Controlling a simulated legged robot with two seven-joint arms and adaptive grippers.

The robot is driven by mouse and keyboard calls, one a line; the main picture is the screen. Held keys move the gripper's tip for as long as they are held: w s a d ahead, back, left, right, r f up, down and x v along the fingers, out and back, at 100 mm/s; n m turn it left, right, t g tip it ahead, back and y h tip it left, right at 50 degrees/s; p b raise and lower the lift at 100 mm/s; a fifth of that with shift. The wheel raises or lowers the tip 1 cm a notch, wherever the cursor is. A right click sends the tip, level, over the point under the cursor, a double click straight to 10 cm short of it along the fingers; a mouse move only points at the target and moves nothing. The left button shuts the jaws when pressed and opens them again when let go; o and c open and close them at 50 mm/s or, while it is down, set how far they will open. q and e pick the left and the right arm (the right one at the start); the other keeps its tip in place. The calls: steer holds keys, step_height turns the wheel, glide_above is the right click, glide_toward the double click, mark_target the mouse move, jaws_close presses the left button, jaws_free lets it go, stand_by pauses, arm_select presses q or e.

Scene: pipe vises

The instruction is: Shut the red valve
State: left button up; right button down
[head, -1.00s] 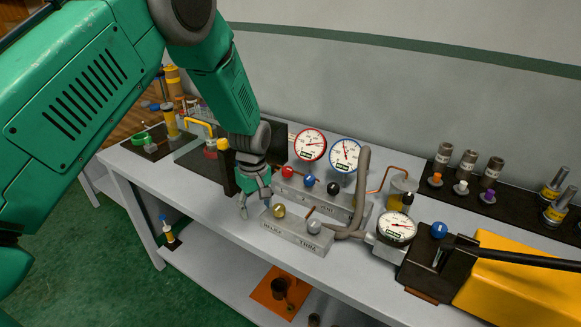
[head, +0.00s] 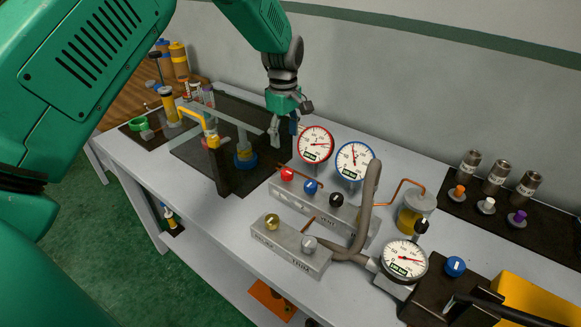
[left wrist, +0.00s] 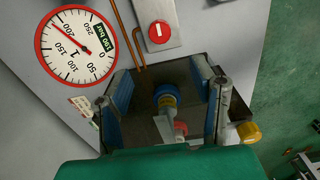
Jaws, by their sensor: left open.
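The red valve knob (head: 287,174) sits at the left end of the rear grey valve block (head: 318,205), beside a blue knob (head: 312,187) and a black knob (head: 336,200). In the left wrist view the red knob (left wrist: 158,31) shows at the top, with a white mark across its face. My left gripper (head: 284,132) is open and empty, above and behind the red knob, just left of the red-rimmed gauge (head: 315,144). In the left wrist view its fingers (left wrist: 163,90) are spread apart, and the knob lies beyond their tips. My right gripper is not in view.
A front block (head: 290,248) carries brass and grey knobs. A white gauge (head: 405,260) and a grey hose (head: 366,215) stand to the right. A yellow-armed vise (head: 197,118) is at the left. The wall is close behind.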

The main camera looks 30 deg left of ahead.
mark_target(288, 171)
arm_select(q)
steer(key=f, duration=0.3)
steer(key=shift+s+a+f, duration=0.15)
steer(key=shift+s+f, duration=0.15)
steer(key=f, duration=0.2)
steer(key=d+f+p, duration=0.1)
steer(key=f, duration=0.3)
steer(key=shift+w+d+f, duration=0.2)
steer(key=shift+w+d, duration=0.1)
steer(key=shift+w, duration=0.05)
steer(key=shift+s+f, duration=0.1)
steer(key=shift+f, duration=0.55)
steer(key=shift+a+f, duration=0.15)
steer(key=shift+f, duration=0.1)
steer(key=shift+a+f, duration=0.25)
steer(key=shift+a, duration=0.25)
steer(key=shift+d, duration=0.15)
steer(key=c, duration=1.1)
steer(key=shift+d+r, duration=0.1)
steer(key=shift+d, duration=0.15)
steer(key=shift+c, duration=0.2)
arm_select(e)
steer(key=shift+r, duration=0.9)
